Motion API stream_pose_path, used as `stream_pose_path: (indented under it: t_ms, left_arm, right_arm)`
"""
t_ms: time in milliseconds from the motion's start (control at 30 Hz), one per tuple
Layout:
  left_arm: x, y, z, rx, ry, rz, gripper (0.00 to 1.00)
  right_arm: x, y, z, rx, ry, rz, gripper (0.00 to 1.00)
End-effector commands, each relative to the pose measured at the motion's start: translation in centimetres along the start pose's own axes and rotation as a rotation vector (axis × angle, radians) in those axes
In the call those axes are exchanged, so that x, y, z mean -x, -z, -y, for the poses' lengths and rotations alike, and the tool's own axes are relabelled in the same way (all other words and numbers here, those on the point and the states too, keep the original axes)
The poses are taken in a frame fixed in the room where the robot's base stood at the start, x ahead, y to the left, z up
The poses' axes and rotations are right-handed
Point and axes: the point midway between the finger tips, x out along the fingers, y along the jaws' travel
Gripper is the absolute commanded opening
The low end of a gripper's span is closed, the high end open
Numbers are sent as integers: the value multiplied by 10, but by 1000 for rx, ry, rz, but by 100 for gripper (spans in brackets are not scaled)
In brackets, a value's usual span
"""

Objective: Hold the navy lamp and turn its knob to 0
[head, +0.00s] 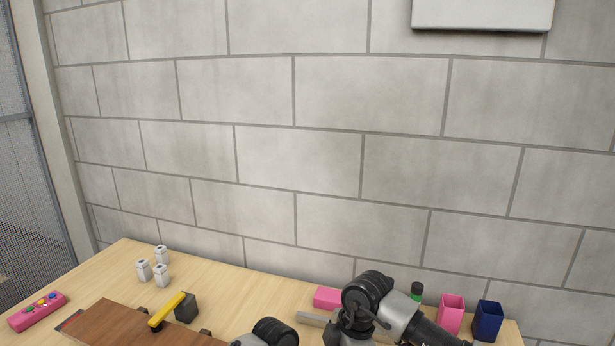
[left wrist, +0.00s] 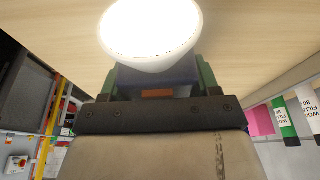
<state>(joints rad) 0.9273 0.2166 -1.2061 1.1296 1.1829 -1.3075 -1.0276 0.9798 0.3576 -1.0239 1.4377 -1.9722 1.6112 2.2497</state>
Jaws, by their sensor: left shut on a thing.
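The navy lamp (left wrist: 160,76) is in the left wrist view, with its round white head (left wrist: 150,28) brightly lit. My left gripper (left wrist: 158,84) is shut on its navy body, with a green finger on each side. A small orange-brown patch shows at the near edge of the body; I cannot tell what it is. No knob or scale can be made out. The lamp cannot be made out in the head view, where dark and grey arm links of mine cover the front of the table. My right gripper's fingers are not seen.
On the wooden table (head: 225,275) are a brown board (head: 125,330), a yellow-handled thing (head: 168,308), a dark block (head: 186,308), white pieces (head: 161,275), a pink button box (head: 38,311), a pink block (head: 327,298), a pink cup (head: 450,315) and a navy cup (head: 487,320). A brick wall stands behind.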

Motion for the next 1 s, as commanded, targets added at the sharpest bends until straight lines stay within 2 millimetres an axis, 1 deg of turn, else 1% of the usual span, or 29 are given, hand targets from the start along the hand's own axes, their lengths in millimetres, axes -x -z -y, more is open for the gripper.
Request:
stream_pose_path:
  t_ms: [33,200,467,567,667,1000]
  left_arm:
    - [-2,-4,0,5,-1,8,65]
    - [-1,-3,0,4,0,6,91]
    - [0,-2,0,2,1,3,91]
    - [5,-2,1,2,2,3,91]
    - [18,-2,1,1,3,2,91]
    - [89,-2,2,2,2,4,91]
  right_arm:
    - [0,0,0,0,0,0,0]
    - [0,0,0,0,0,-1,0]
    - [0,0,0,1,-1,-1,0]
    - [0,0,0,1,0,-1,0]
    - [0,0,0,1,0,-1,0]
    - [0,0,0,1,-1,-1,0]
